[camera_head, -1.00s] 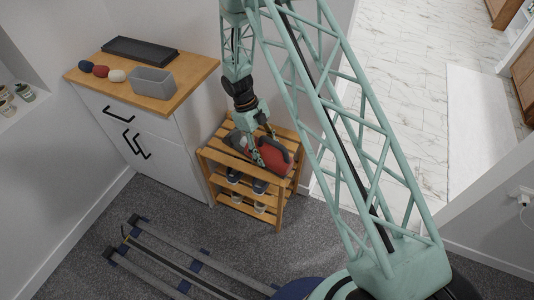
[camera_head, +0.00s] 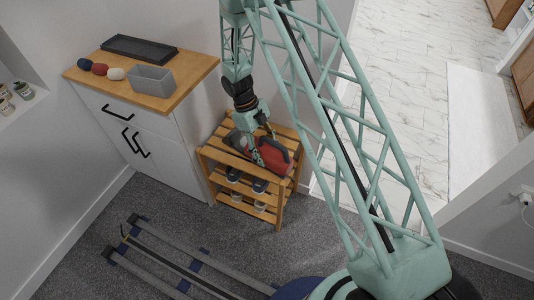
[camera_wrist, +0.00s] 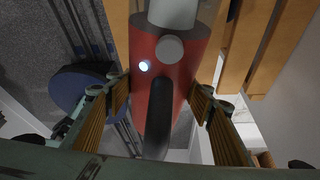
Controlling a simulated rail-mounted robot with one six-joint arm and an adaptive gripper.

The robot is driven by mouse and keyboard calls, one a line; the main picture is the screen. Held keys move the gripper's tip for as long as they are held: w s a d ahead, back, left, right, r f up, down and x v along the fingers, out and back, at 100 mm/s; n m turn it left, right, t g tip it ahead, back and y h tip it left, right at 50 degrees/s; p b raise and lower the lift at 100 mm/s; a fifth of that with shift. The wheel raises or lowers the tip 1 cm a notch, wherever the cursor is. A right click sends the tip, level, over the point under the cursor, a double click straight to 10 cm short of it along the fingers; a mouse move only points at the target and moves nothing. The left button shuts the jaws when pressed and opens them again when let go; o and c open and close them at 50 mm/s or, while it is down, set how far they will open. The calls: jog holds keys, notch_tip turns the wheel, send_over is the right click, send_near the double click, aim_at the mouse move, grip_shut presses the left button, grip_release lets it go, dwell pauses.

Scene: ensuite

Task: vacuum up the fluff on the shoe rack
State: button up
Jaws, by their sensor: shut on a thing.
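The wooden slatted shoe rack (camera_head: 284,131) stands against the wall beside the white cabinet. A red and grey handheld vacuum (camera_head: 274,156) is over its top shelf, held by my gripper (camera_head: 257,143). I cannot tell whether the vacuum touches the slats. In the wrist view, the red body (camera_wrist: 170,62) with a grey cylindrical end and a dark handle (camera_wrist: 159,115) lies between the two fingers of my gripper (camera_wrist: 161,98). Wooden slats (camera_wrist: 246,45) show beyond it at the right. No fluff can be made out; the vacuum and arm hide part of the top shelf.
Shoes (camera_head: 259,186) sit on the rack's lower shelves. Grey carpet (camera_head: 160,202) in front of the cabinet is clear.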

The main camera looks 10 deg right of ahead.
aim_at(292, 168)
jog(key=shift+f+b, duration=0.3)
jog(key=shift+f, duration=0.05)
dwell(0.3)
jog(key=shift+s+d+r+b, duration=0.1)
jog(key=shift+s+d+b, duration=0.4)
jog(key=shift+d, duration=0.25)
jog(key=shift+s+d+b, duration=0.4)
jog(key=shift+s+d, duration=0.1)
jog(key=shift+d, duration=0.25)
jog(key=shift+s+d, duration=0.1)
jog(key=shift+d, duration=0.1)
jog(key=shift+s+d+b, duration=0.45)
jog(key=shift+d+b, duration=0.2)
jog(key=shift+s+d+b, duration=0.4)
jog(key=shift+d+b, duration=0.2)
jog(key=shift+s+d, duration=0.1)
jog(key=shift+d, duration=0.05)
jog(key=shift+s+d+f, duration=0.15)
jog(key=shift+s+d, duration=0.35)
jog(key=shift+d, duration=0.2)
jog(key=shift+s+d+f, duration=0.1)
jog(key=shift+s+d, duration=0.4)
jog(key=shift+d, duration=0.15)
